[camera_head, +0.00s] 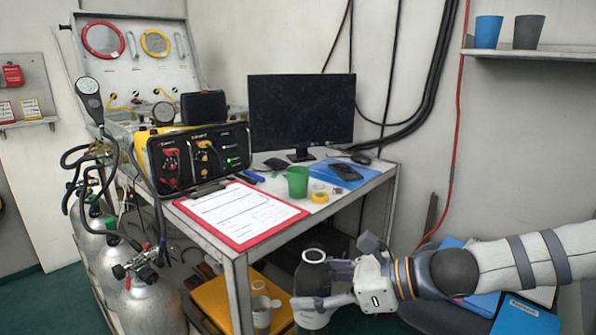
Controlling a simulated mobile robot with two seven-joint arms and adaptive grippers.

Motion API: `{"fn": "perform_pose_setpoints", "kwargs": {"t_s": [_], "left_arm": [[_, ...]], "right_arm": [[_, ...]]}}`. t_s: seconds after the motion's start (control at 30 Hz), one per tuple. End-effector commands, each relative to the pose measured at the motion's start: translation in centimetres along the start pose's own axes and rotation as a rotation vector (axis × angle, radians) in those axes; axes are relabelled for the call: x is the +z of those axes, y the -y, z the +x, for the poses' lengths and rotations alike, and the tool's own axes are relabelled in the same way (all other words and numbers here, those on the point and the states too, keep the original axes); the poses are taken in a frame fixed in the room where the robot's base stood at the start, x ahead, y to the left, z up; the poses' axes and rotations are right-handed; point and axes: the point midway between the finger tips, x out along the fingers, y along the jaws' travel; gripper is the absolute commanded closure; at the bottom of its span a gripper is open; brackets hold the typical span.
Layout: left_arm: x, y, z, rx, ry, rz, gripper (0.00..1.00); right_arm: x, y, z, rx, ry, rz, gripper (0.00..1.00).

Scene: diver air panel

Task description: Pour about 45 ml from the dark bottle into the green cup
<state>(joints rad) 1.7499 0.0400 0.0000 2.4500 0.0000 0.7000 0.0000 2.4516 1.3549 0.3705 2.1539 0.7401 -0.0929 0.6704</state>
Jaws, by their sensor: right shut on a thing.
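The green cup (297,181) stands upright on the table, behind the red clipboard and in front of the monitor. The dark bottle (311,277) has a pale ring at its top and a light lower part. It looks about upright in front of the table's right side, lower in the picture than the tabletop and apart from the cup. My right gripper (320,287) comes in from the right and is shut on the dark bottle, one finger across its front. The inside of the cup and the level in the bottle cannot be made out. My left gripper is not in view.
The table (330,209) also holds a red clipboard (241,214), yellow tape (320,197), a blue folder (372,178), a monitor (301,110) and a yellow-black air panel (195,156). Gas cylinders (150,303) stand at left. Blue (487,32) and grey (527,32) cups sit on a shelf.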

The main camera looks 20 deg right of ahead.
Motion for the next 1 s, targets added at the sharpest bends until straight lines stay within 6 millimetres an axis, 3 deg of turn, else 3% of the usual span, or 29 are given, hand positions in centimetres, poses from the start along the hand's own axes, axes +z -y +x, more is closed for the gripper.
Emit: {"fn": "perform_pose_setpoints", "kwargs": {"t_s": [0.37,0.8,1.0], "left_arm": [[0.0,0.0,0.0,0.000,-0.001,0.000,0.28],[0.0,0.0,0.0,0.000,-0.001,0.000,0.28],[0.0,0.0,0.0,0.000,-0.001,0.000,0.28]], "right_arm": [[-1.0,-4.7,-0.3,0.093,0.004,-0.041,0.97],[-1.4,-7.0,-0.6,0.137,0.003,-0.060,0.97],[-1.4,-6.9,-0.6,0.136,0.002,-0.059,0.97]]}}
